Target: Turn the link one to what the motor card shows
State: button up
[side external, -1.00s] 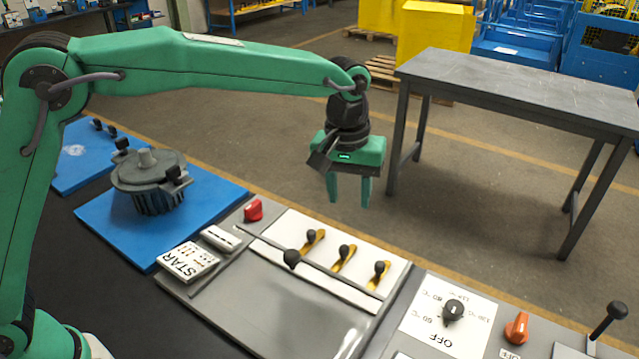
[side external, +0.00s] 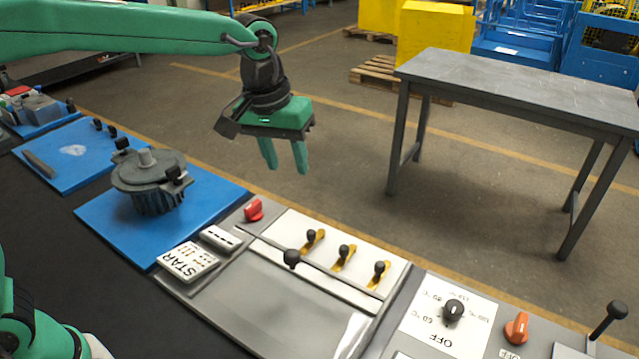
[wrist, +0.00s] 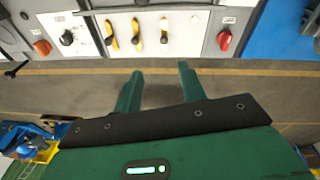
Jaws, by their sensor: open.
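Three yellow links (side external: 343,258) with black knobs sit in a row on a white plate on the grey panel. The pictures do not mark which is link one. They also show in the wrist view (wrist: 136,35). The white card (side external: 187,262) reads STAR and has a small dotted diagram, too small to read fully. It lies at the panel's left end, beside the grey motor (side external: 150,182) on a blue board. My gripper (side external: 285,170) is open and empty, raised beyond the panel's far edge. Its two fingers also show apart in the wrist view (wrist: 160,82).
A thin bar with a black ball knob (side external: 291,258) runs in front of the links. A red knob (side external: 253,210), a black dial (side external: 452,310) and an orange knob (side external: 516,328) stand on the panels. A grey table (side external: 520,90) stands behind.

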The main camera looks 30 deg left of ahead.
jog(key=s+a+r+t, duration=0.1)
jog(key=s+a+r, duration=0.1)
jog(key=s+a, duration=0.4)
jog(key=shift+s+a+r+m, duration=0.15)
jog(key=shift+a+m, duration=0.25)
jog(key=shift+a, duration=0.1)
jog(key=shift+a, duration=0.1)
